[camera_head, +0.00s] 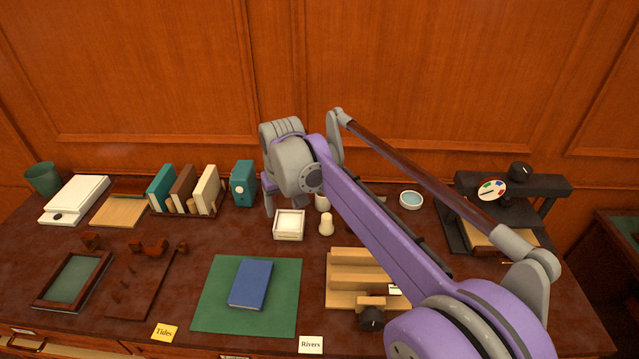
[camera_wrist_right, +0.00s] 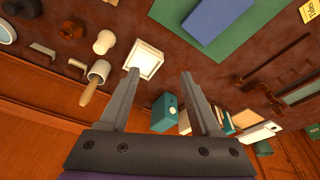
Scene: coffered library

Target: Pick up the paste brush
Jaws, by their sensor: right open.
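The paste brush, seen by its wooden handle (camera_wrist_right: 88,93), leans out of a small white pot (camera_wrist_right: 98,72) in the right wrist view, left of my fingers. In the head view the white pot (camera_head: 321,202) is partly hidden behind my right arm, and I cannot make out the brush there. My right gripper (camera_head: 269,203) hangs above the back of the desk, left of the pot. In the right wrist view the gripper (camera_wrist_right: 159,75) is open, with nothing between its fingers. My left gripper is not in view.
A white square tray (camera_head: 289,226) and a pale peg-shaped piece (camera_head: 326,224) stand near the pot. A teal box (camera_head: 243,184) and upright books (camera_head: 184,189) are to the left. A black press (camera_head: 510,200) stands right. Wood panelling (camera_head: 160,70) closes the back.

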